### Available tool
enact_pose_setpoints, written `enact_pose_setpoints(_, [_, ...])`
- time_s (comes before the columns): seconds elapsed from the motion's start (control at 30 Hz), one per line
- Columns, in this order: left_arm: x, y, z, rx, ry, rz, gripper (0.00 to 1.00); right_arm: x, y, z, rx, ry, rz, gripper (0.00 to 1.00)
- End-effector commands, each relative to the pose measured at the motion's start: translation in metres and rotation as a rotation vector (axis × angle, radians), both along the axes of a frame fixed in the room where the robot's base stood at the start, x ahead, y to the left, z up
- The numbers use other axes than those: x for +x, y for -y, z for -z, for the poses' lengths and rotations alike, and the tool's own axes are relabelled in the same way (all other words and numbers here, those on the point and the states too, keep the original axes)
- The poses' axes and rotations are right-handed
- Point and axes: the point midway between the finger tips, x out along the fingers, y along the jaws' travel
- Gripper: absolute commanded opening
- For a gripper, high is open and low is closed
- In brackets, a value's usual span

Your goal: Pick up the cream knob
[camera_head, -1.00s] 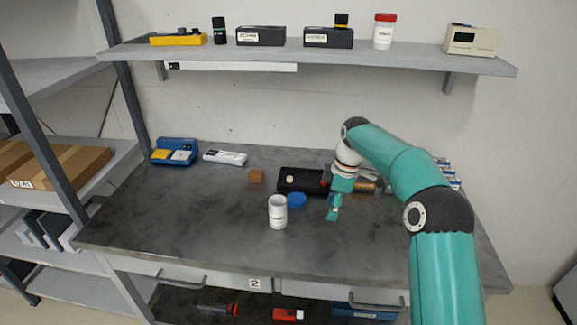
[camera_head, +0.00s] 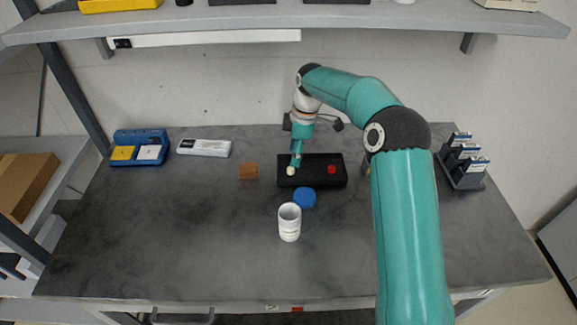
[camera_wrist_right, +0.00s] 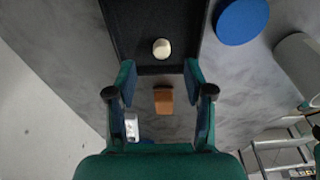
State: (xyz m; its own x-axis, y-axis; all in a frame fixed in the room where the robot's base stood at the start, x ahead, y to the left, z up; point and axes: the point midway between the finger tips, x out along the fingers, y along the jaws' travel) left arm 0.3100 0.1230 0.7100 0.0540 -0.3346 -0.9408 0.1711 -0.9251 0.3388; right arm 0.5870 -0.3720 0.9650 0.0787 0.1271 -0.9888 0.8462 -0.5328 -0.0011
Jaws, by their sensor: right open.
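The cream knob (camera_head: 291,171) sits at the left end of a black tray (camera_head: 312,182) on the grey table. In the right wrist view the cream knob (camera_wrist_right: 161,48) stands on the black tray (camera_wrist_right: 135,20), ahead of the fingertips and roughly centred between them. My right gripper (camera_head: 296,160) is just above and behind the knob in the head view. In its wrist view the right gripper (camera_wrist_right: 159,80) is open and empty, with its two fingers well apart. My left gripper is not in view.
A red knob (camera_head: 332,169) is on the tray's right part. A brown block (camera_head: 249,171), blue disc (camera_head: 305,197) and white cup (camera_head: 289,222) stand close by. A dark rack (camera_head: 463,165) is at right. The table's front left is clear.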

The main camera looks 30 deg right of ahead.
Motion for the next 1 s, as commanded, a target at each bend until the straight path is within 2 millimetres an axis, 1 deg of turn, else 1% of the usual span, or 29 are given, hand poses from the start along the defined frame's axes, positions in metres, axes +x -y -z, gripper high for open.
enact_pose_setpoints(0.07, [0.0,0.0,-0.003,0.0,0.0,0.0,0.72,0.002,-0.003,0.006,0.0,-0.002,-0.005,0.53])
enact_pose_setpoints(0.23, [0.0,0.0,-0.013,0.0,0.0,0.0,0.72,0.002,-0.007,0.029,0.001,-0.005,-0.011,0.53])
enact_pose_setpoints(0.3, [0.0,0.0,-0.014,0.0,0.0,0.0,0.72,0.004,-0.009,0.04,0.0,-0.004,-0.013,0.53])
enact_pose_setpoints(0.4, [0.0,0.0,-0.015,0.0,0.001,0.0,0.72,0.006,-0.011,0.048,0.0,-0.001,-0.013,0.53])
enact_pose_setpoints(0.5, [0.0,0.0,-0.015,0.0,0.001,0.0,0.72,0.006,-0.012,0.052,0.0,-0.001,-0.014,0.53])
enact_pose_setpoints(0.67, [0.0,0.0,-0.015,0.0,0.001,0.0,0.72,0.007,-0.012,0.052,0.0,0.0,-0.015,0.53])
enact_pose_setpoints(0.9, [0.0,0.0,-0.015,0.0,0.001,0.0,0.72,0.007,-0.012,0.051,0.0,0.0,-0.015,0.12])
enact_pose_setpoints(0.93, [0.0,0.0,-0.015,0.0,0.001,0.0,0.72,0.007,-0.012,0.051,0.0,0.0,-0.015,0.09])
enact_pose_setpoints(1.0, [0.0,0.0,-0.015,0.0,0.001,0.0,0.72,0.007,-0.012,0.051,0.0,0.0,-0.015,0.09])
